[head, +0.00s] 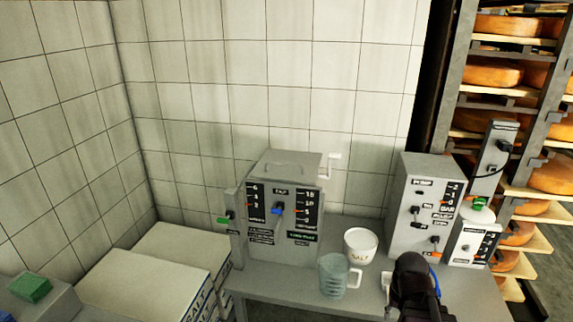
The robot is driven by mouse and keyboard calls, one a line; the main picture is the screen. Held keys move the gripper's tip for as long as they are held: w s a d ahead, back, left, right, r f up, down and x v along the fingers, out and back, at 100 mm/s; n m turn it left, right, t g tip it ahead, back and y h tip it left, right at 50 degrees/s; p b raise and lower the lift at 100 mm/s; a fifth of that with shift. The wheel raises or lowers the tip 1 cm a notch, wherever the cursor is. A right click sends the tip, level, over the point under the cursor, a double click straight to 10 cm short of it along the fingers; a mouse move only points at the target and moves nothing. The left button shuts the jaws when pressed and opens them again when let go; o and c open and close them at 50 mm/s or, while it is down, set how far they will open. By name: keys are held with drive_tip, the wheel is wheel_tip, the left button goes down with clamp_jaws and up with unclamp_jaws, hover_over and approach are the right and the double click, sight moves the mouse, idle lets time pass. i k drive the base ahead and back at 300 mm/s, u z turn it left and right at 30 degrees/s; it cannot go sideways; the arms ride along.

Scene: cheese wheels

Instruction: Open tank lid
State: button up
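The tank (275,248) is a grey metal box with black scale panels, a blue tap lever and small labels on its front. It stands on the grey table near the tiled wall. Its flat lid (284,168) lies on top, with a low handle on it, and looks shut. My gripper (413,277) is a dark shape at the lower right, in front of the pump box and well to the right of the tank. It is apart from the lid. Its fingers cannot be made out, so whether it is open or shut is unclear.
A white salt bucket (361,245) and a clear jug (332,274) stand between the tank and my gripper. The pump box (408,205) and a smaller device (470,244) are at right. Salt boxes (150,284) are at left. Cheese shelves (515,95) stand behind right.

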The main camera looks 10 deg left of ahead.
sight(288, 160)
drive_tip(key=k, duration=1.35)
drive_tip(key=u, duration=0.5)
drive_tip(key=i, duration=1.95)
drive_tip(key=z, duration=0.45)
